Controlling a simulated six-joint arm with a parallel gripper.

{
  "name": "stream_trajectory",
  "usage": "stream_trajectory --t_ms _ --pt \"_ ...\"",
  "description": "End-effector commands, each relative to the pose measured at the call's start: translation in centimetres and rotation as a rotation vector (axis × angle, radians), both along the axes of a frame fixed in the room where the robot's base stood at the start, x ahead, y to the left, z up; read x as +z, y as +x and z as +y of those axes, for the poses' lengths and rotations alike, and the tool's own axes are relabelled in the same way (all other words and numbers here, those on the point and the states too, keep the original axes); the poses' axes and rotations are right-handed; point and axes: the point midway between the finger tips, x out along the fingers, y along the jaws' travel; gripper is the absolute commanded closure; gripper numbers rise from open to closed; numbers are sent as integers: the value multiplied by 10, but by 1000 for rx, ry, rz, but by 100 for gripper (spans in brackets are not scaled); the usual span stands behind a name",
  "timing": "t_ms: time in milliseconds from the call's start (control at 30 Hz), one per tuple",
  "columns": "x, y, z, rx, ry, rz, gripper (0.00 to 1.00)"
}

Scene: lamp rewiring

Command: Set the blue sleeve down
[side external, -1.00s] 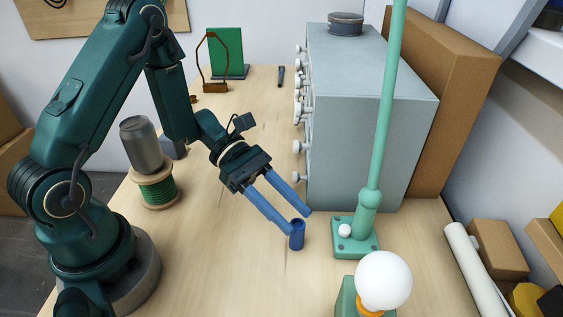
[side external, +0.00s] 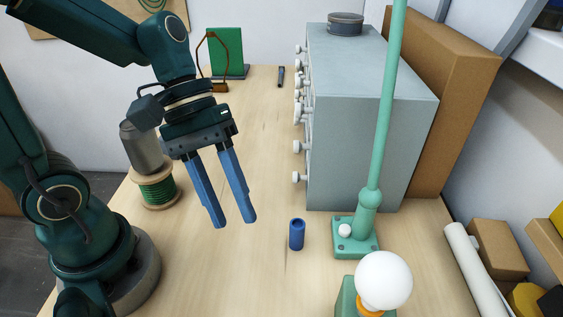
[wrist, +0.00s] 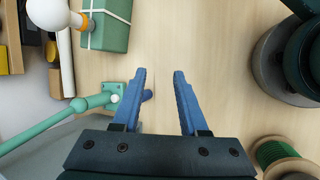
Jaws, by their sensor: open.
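The blue sleeve (side external: 297,234) stands upright on the wooden table, left of the green lamp base, with its open top showing. In the wrist view the sleeve (wrist: 147,95) shows just beside the left finger, partly hidden by it. My gripper (side external: 235,225) is open and empty, with two blue fingers pointing down. It is to the left of the sleeve and apart from it in the side view. In the wrist view my gripper (wrist: 160,72) has bare table between its fingertips.
The green lamp base (side external: 355,240) with its tall pole stands right of the sleeve. A white bulb (side external: 383,281) is in front. A grey drawer cabinet (side external: 370,125) with white knobs stands behind. A green wire spool (side external: 156,188) is at left. The table's middle is clear.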

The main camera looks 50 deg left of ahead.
Motion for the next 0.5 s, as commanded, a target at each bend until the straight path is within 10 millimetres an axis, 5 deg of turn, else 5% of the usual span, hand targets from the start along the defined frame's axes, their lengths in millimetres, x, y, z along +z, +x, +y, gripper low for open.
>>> stream_trajectory --t_ms 300,500 --pt "20 -12 54 -373 472 -507 57" --pt "33 -10 73 -461 630 -655 57"
